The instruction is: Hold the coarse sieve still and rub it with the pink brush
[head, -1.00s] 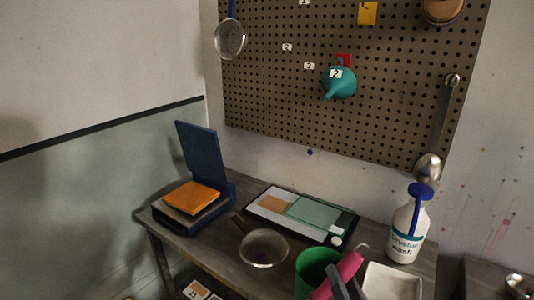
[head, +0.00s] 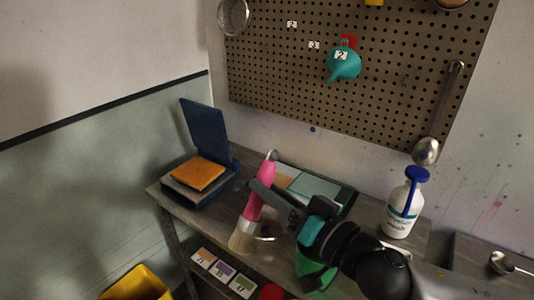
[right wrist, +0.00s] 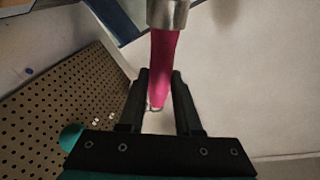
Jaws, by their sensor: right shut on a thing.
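My right gripper (head: 262,193) is shut on the pink brush (head: 265,172). The brush is tilted, its metal loop up and its pale bristles (head: 240,241) down, over the table. In the right wrist view the fingers (right wrist: 159,88) pinch the pink handle (right wrist: 165,55), with the metal collar at the top edge. A round sieve (head: 266,237) lies on the table, largely hidden behind the brush; whether the bristles touch it I cannot tell. Another sieve (head: 233,15) hangs on the pegboard. I cannot tell their mesh apart. My left gripper is out of view.
A green cup (head: 312,275) stands partly behind my right arm. A white bottle with a blue top (head: 401,212) stands at the table's right. A blue hinged press (head: 204,130) with an orange pad stands at the left. A yellow container (head: 137,284) is below the table.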

